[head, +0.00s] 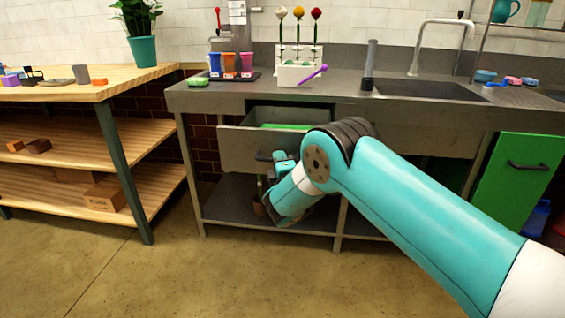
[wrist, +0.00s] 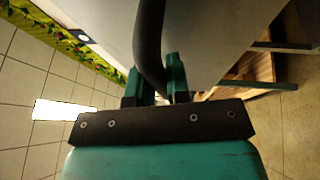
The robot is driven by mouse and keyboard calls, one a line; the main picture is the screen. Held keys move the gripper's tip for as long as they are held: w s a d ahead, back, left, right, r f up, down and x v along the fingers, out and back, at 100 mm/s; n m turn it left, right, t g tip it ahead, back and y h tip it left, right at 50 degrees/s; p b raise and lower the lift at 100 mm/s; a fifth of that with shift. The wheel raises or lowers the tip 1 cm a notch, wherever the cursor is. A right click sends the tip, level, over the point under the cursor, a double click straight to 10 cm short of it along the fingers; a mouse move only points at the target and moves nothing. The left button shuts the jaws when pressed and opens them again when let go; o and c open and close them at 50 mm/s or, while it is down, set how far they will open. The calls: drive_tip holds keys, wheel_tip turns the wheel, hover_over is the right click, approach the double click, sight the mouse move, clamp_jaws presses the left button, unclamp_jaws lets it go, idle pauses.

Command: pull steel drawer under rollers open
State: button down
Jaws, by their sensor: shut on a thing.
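My gripper (head: 281,159) is at this handle, partly hidden by my wrist. In the wrist view my gripper (wrist: 156,88) is shut around the dark curved handle (wrist: 149,45), with a teal finger on each side. The grey drawer front (wrist: 210,40) lies behind it.
The steel counter (head: 345,92) holds coloured cups (head: 229,64) and a sink (head: 430,90). A lower shelf (head: 228,209) is beneath the drawer. A wooden table (head: 60,92) stands at left. A green door (head: 517,180) stands open at right. The front floor is clear.

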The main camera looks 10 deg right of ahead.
drive_tip(key=shift+d, duration=0.15)
drive_tip(key=c, duration=1.1)
unclamp_jaws()
drive_tip(key=shift+s, duration=0.1)
drive_tip(key=b+v, duration=1.7)
drive_tip(key=b, duration=0.5)
drive_tip(key=shift+s, duration=0.15)
drive_tip(key=shift+r, duration=0.1)
